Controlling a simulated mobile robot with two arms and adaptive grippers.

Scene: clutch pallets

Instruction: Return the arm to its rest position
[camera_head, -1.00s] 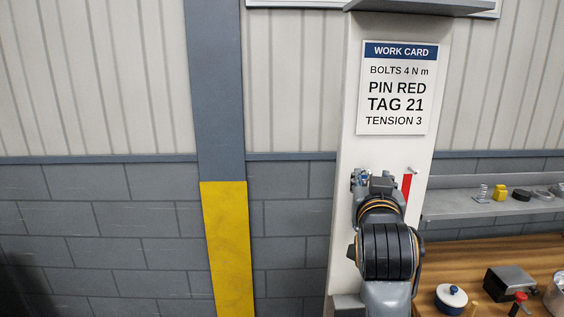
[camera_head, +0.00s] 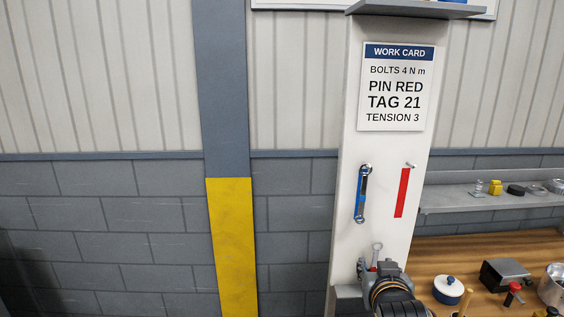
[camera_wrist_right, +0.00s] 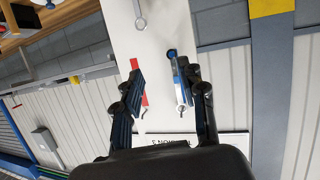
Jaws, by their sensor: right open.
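My right gripper (camera_head: 377,268) is low in front of the white post (camera_head: 385,150), its arm coming up from the bottom edge. In the right wrist view my right gripper (camera_wrist_right: 160,76) has its two fingers apart with nothing held between them. A blue wrench (camera_head: 361,195) hangs on the post above the gripper, apart from it; it also shows in the right wrist view (camera_wrist_right: 181,78) by one finger. My left gripper is in neither view.
A red strip (camera_head: 402,193) hangs beside the wrench. A grey ring-ended tool (camera_head: 377,250) is just behind the gripper. A shelf (camera_head: 460,200) with small parts is above. Space left of the post looks free.

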